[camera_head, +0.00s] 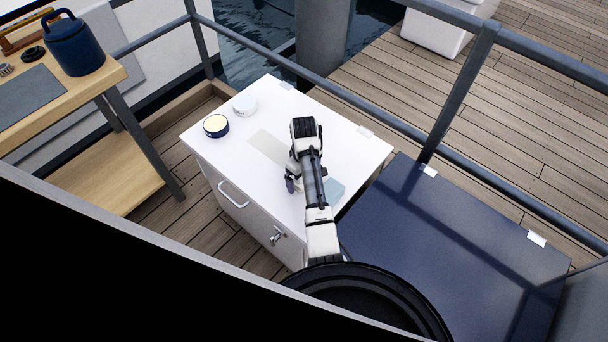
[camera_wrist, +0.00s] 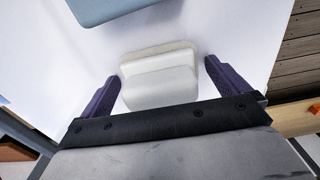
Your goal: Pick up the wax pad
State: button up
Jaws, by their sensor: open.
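A pale cream pad with a raised block on it, which looks like the wax pad (camera_wrist: 160,88), lies on the white cabinet top (camera_head: 345,143). In the wrist view it sits between the two purple fingers of my gripper (camera_wrist: 162,72), with a gap showing on each side. My gripper (camera_head: 292,184) is open and low over the cabinet top in the head view. There my arm hides the pad.
A light blue cloth (camera_head: 334,190) lies near the pad; it also shows in the wrist view (camera_wrist: 105,8). A navy tin of pale wax (camera_head: 216,126), a white round lid (camera_head: 245,104) and a beige mat (camera_head: 268,147) are on the cabinet. Railings (camera_head: 464,87) run behind.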

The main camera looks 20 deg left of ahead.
jog(key=c, duration=1)
jog(key=shift+r, duration=0.1)
jog(key=shift+c, duration=0.2)
notch_tip(320, 180, up, 8)
jog(key=shift+w+f, duration=0.1)
jog(key=shift+f, duration=0.05)
notch_tip(320, 180, up, 12)
jog(key=p, duration=0.8)
jog(key=shift+p, duration=0.3)
